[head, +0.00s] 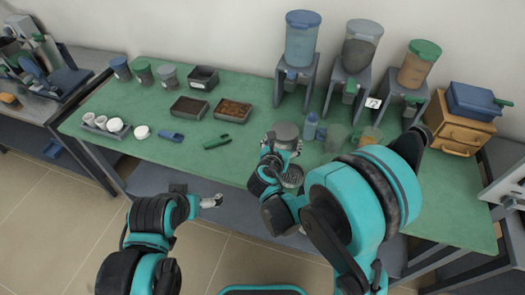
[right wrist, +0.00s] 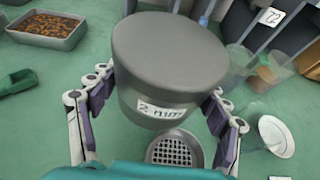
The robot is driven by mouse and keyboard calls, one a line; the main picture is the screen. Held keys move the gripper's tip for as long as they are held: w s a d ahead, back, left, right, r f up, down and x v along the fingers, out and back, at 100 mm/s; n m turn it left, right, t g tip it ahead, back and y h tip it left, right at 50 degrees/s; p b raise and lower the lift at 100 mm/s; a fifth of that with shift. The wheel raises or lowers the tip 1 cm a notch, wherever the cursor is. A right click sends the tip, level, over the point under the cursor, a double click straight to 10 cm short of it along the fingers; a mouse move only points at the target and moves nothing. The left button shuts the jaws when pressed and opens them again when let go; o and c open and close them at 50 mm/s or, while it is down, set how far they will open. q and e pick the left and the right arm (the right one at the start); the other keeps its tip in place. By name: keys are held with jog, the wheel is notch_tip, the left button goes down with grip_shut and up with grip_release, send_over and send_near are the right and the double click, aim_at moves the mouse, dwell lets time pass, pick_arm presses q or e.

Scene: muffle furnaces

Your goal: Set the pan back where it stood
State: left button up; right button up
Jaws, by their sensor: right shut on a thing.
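A grey, round, flat-topped vessel (right wrist: 170,60) with a white label, which seems to read "2 mm", is between the fingers of my right gripper (right wrist: 160,92). It also shows in the head view (head: 286,131), near the middle of the green table. The right gripper is shut on its sides, and the vessel is upright. I cannot tell whether its bottom touches the table. A round grey mesh sieve (right wrist: 175,150) sits just in front of it, near the table's front edge (head: 292,177). My left gripper (head: 211,201) is empty, in front of the table; its jaw opening is too small to tell.
A blue bottle (head: 310,126) and clear beakers (head: 336,136) stand just right of the vessel. Hoppers on stands (head: 350,60) line the back. Trays (head: 234,111), a green scoop (head: 217,142) and white cups (head: 115,125) lie to the left. Table front left is clear.

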aim_at(290, 147)
jog(key=shift+s+d+r, duration=0.3)
jog(key=shift+s+d, duration=0.15)
jog(key=shift+d, duration=0.15)
jog(key=shift+s+d+r, duration=0.3)
jog(key=shift+s+d, duration=0.15)
jog(key=shift+d, duration=0.15)
jog(key=shift+w+a+f, duration=0.1)
jog(key=shift+a+f, duration=0.1)
jog(key=shift+f, duration=0.05)
jog(key=w+a+f+b, duration=0.1)
jog(key=w+a+f, duration=0.1)
jog(key=a, duration=0.1)
jog(key=w+a+f+b, duration=0.1)
jog(key=a+f, duration=0.1)
jog(key=a, duration=0.1)
jog(key=w+a+f+b, duration=0.2)
jog(key=a, duration=0.1)
jog(key=shift+w+a+f, duration=0.15)
jog(key=shift+w+f, duration=0.15)
jog(key=shift+f, duration=0.05)
notch_tip(290, 147, down, 4)
jog(key=shift+b, duration=1.05)
jog(key=shift+r, duration=0.15)
jog(key=o, duration=1.6)
jog(key=shift+c, duration=0.2)
